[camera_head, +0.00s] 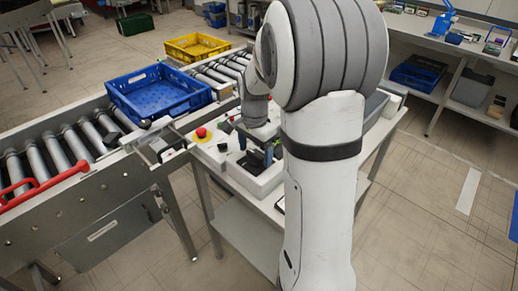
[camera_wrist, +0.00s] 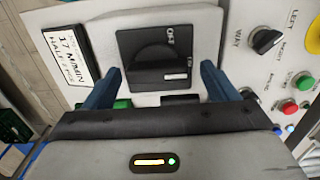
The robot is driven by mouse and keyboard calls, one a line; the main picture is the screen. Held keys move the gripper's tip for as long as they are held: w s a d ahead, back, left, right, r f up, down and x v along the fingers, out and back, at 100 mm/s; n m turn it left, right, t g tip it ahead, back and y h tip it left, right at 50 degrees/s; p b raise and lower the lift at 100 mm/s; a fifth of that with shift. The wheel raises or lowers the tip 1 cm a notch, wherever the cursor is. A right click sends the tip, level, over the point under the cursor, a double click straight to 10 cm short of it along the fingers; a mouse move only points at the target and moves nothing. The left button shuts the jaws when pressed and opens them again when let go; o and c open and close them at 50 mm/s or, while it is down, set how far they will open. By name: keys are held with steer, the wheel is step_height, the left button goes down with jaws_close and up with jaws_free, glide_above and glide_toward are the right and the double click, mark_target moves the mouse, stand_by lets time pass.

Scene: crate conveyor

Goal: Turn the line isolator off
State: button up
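The line isolator (camera_wrist: 150,50) is a black square plate with a dark rotary handle, centred in the wrist view. OFF and ON labels sit on its right side, and a white bar shows near its lower right. The handle is dark on dark, so I cannot tell its exact position. My gripper (camera_wrist: 161,70) is open, its two blue fingers on either side of the isolator. I cannot tell whether they touch it.
A label reading 17 M/MIN (camera_wrist: 66,52) is left of the isolator. A black selector knob (camera_wrist: 265,40), green button (camera_wrist: 305,82) and red button (camera_wrist: 289,107) are to its right. A red emergency stop (camera_head: 201,133) sits on the panel. A blue crate (camera_head: 158,90) rests on the conveyor.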

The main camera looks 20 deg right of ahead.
steer(key=shift+r, duration=0.1)
steer(key=c, duration=0.9)
steer(key=shift+w+d, duration=0.1)
steer(key=shift+d, duration=0.2)
steer(key=shift+a, duration=0.3)
